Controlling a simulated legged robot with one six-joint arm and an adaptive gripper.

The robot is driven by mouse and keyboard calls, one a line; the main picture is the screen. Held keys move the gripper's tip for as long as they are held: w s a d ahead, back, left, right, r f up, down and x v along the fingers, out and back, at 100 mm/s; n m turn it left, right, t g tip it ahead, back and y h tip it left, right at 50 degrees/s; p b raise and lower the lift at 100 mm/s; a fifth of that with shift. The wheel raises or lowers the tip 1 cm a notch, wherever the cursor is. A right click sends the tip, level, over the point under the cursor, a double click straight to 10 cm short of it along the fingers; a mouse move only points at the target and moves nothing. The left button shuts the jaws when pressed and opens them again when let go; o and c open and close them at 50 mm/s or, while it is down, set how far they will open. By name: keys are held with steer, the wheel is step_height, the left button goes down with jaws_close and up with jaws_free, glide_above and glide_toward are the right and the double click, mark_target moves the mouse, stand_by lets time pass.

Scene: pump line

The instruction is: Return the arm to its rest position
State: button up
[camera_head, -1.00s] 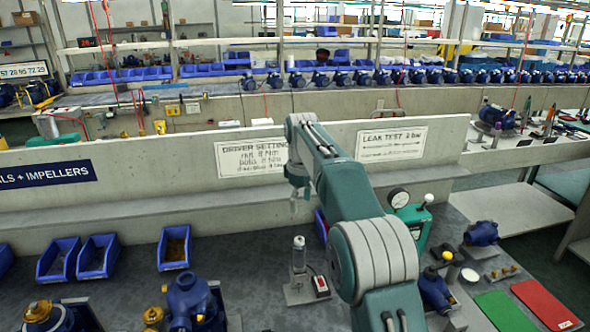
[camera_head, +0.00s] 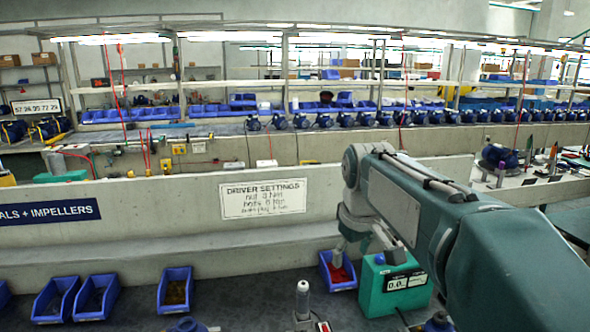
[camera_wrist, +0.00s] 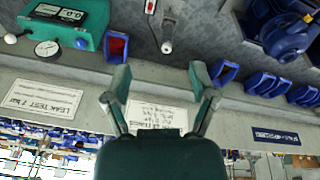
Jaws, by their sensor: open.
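My arm (camera_head: 440,215) reaches in from the right edge of the head view, bent at the elbow near the low wall. My gripper (camera_wrist: 160,80) shows in the wrist view with its two fingers spread apart and nothing between them. In the head view its end hangs beside the wall, above or in front of a small blue bin (camera_head: 338,272) with red contents; I cannot tell the gap. The arm partly hides the wall behind it.
A green leak tester (camera_head: 392,287) stands close to the gripper; its gauge (camera_wrist: 47,48) shows in the wrist view. Blue bins (camera_head: 175,290) line the bench at left. The wall (camera_head: 150,205) carries a driver settings sign (camera_head: 262,199).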

steer(key=s+d+f+m+t, duration=0.1)
steer(key=s+f+m, duration=0.1)
steer(key=s, duration=0.5)
steer(key=s+d+f+m+t, duration=0.1)
steer(key=s+d+f+m, duration=0.1)
steer(key=s, duration=0.6)
steer(key=s+d+f+m, duration=0.1)
steer(key=s+d+f, duration=0.1)
steer(key=s+f, duration=0.2)
steer(key=s, duration=0.3)
steer(key=shift+s+f+m+t, duration=0.35)
steer(key=shift+m+t, duration=0.05)
